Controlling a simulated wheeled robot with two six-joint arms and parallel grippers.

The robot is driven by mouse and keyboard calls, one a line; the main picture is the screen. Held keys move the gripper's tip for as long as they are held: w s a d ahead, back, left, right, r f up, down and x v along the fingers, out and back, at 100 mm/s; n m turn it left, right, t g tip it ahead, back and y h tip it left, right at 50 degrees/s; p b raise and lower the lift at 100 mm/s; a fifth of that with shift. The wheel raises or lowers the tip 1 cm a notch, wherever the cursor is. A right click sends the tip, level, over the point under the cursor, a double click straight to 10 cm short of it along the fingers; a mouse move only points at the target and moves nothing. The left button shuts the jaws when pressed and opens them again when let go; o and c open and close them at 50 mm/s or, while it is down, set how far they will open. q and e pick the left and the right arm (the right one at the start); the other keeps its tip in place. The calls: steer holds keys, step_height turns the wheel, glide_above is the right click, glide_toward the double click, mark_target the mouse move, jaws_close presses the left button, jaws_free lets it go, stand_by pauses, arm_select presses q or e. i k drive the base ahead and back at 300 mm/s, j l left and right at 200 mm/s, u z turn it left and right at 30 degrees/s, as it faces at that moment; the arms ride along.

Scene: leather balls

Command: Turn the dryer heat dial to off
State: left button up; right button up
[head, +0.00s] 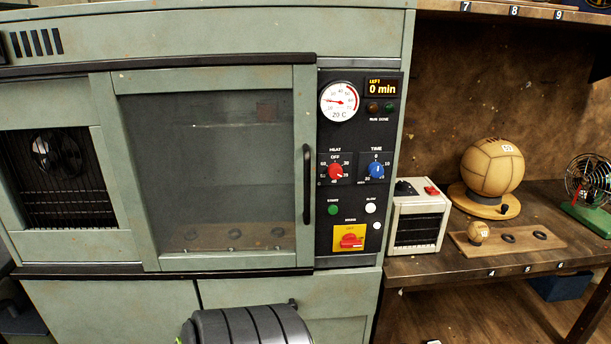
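The dryer (355,20) is a large grey-green cabinet with a black control panel on its right side. The heat dial (336,171) is a red knob under the label HEAT, with OFF printed above it and numbers around it. The knob's pointer is too small to read for certain. The blue time dial (376,170) is to its right. The round gauge (339,103) above is marked 20 C, and the display (382,88) reads 0 min. Neither of my grippers is in view.
The dryer's glass door (220,150) is shut, with a vertical black handle (307,184). A red switch on a yellow plate (350,240) is low on the panel. Right of the dryer, a wooden bench (450,268) holds a small heater-like box (418,222), a leather ball (492,167) and a fan (588,180).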

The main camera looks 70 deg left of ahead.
mark_target(335, 170)
steer(key=u, duration=2)
